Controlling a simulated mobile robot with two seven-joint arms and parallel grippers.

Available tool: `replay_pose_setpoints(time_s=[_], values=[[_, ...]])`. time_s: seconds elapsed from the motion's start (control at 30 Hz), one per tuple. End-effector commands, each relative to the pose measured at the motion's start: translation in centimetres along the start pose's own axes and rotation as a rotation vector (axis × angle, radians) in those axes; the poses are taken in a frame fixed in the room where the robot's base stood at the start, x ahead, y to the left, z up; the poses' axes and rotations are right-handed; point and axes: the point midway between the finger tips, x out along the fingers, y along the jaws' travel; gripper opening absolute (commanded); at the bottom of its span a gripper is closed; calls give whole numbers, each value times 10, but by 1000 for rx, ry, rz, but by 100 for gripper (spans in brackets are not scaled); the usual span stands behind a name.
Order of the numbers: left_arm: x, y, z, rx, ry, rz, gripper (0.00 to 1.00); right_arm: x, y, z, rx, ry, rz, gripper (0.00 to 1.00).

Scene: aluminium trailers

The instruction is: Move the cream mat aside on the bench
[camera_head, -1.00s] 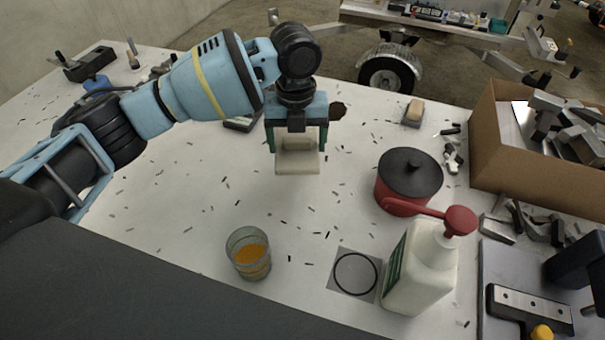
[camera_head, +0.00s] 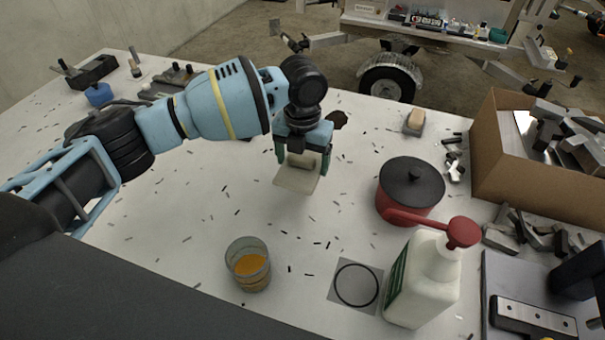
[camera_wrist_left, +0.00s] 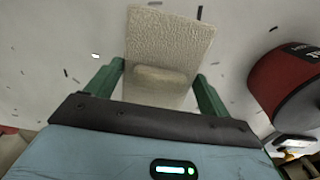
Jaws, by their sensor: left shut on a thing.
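The cream mat (camera_head: 297,180) hangs from my left gripper (camera_head: 303,160) over the middle of the bench (camera_head: 190,225). In the left wrist view the mat (camera_wrist_left: 168,45) is a textured cream rectangle reaching out beyond the green fingers of the gripper (camera_wrist_left: 160,85). The gripper is shut on the mat, whose near part lies between the fingers. I cannot tell whether the mat's lower edge touches the bench. My right gripper is not in view.
A red pot with a black lid (camera_head: 411,184) stands right of the mat. A glass of orange liquid (camera_head: 248,264), a square with a black ring (camera_head: 356,284) and a white pump bottle (camera_head: 424,280) are nearer. A cardboard box (camera_head: 520,160) stands right. Small dark bits litter the bench.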

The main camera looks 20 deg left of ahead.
Motion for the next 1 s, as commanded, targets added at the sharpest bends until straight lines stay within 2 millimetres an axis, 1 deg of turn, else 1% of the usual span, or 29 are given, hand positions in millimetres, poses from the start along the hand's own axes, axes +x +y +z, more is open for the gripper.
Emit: replay_pose_setpoints(time_s=[0.17, 0.4, 0.5, 0.8, 0.97, 1.0], values=[[4, 0, 0, 0, 0, 0, 59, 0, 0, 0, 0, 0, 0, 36], [39, 0, 0, 1, 2, 0, 59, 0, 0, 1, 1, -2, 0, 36], [47, -1, 0, 1, -1, -1, 59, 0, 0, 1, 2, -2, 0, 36], [50, 0, 0, 1, -2, 0, 59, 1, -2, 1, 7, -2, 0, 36], [54, 0, 0, 1, -1, 0, 59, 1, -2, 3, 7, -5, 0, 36], [54, 0, 0, 1, -1, 0, 85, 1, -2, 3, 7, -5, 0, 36]])
